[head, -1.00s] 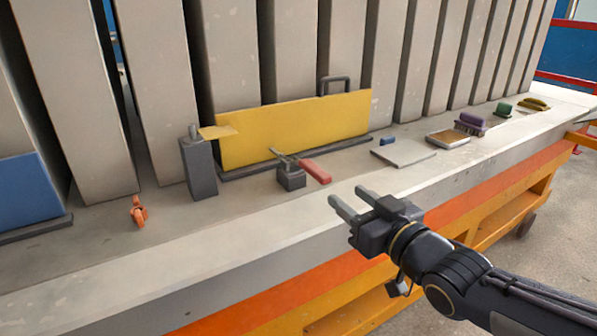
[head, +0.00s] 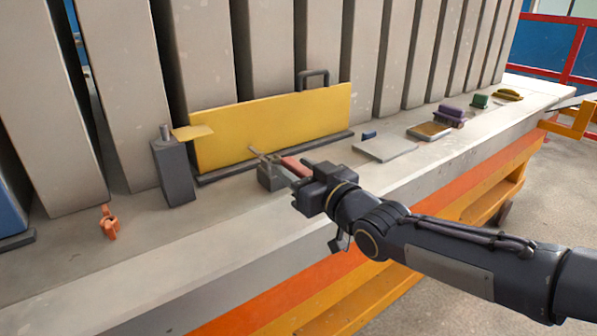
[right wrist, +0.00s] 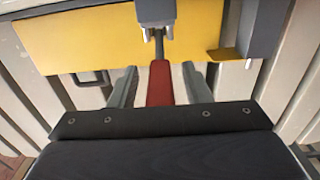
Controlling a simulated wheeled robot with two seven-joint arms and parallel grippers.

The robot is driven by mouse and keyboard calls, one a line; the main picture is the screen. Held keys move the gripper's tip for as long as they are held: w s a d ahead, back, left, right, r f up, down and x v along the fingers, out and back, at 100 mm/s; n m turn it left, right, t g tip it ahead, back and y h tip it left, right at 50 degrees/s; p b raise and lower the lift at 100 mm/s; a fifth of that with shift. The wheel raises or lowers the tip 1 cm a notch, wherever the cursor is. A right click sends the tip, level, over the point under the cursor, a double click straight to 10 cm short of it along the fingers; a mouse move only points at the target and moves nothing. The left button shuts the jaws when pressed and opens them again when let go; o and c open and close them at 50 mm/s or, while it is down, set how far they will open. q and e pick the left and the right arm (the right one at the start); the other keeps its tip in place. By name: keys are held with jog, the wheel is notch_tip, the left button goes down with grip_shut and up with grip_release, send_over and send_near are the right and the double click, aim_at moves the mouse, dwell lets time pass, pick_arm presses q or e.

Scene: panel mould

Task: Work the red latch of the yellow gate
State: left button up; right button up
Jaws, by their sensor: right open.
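The yellow gate (head: 270,125) stands upright along the ledge, with a dark handle (head: 312,76) on its top edge. A grey latch block (head: 271,178) sits in front of it, with the red latch lever (head: 296,166) reaching toward me. My right gripper (head: 298,178) is at the lever and partly covers it in the head view. In the right wrist view the red lever (right wrist: 160,84) lies between the two open fingers of my right gripper (right wrist: 158,86), with a gap on each side. My left gripper is out of view.
A dark post (head: 173,170) stands at the gate's left end, and an orange clip (head: 109,222) lies further left. To the right are a grey plate (head: 385,149), a tan-topped tray (head: 430,131) and a purple brush (head: 450,113). Tall grey panels rise behind.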

grip_shut()
dwell(0.3)
